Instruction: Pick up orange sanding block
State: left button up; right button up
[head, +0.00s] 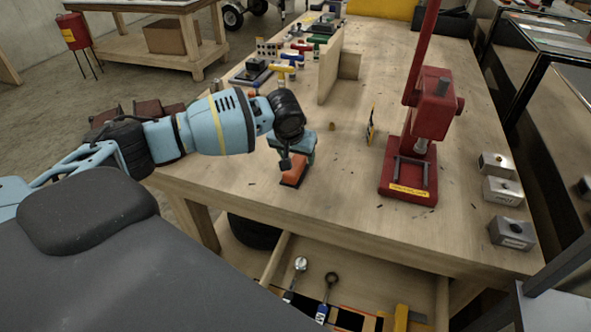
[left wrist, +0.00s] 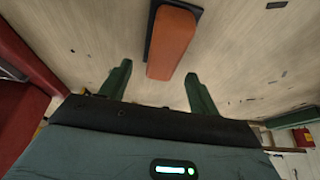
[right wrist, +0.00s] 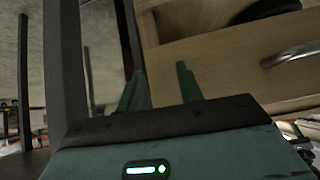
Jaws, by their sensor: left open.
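The orange sanding block (head: 293,176) lies on the wooden workbench (head: 345,215) near its left front edge.
A red press (head: 408,185) stands to the right of the block, and several metal blocks (head: 502,190) lie at the right edge. A wooden divider (head: 328,75) and small tools are behind. An open drawer (head: 375,275) with tools is in front.

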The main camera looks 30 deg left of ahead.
aim_at(297, 161)
pick_arm(q)
jog(key=x, duration=0.3)
jog(key=shift+w+a+f, duration=0.1)
jog(key=shift+f, duration=0.2)
jog(key=c, duration=1.1)
